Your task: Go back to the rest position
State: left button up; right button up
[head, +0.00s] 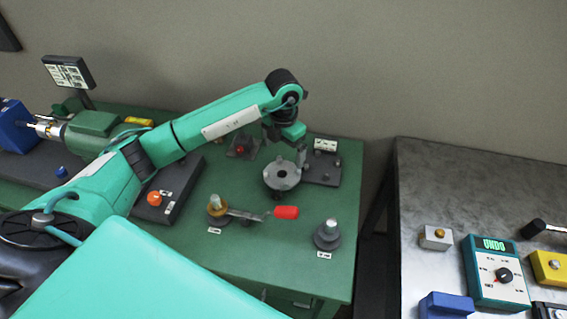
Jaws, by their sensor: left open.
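My left arm reaches in from the left across the green table (235,255). My left gripper (299,152) points down, small and partly hidden by the wrist, above the back of the table. It is open. Just below it is a grey round fixture (282,175) with a hole in its middle; I cannot tell whether they touch. My right gripper is not in view.
A red-handled lever (286,212) and a round base with a metal knob (328,235) stand at the table's front. A lathe-like machine (95,123) is at left. A separate grey table (455,190) at right holds a teal control box (496,272).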

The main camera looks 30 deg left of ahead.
pick_arm(q)
jog(key=shift+r, duration=0.7)
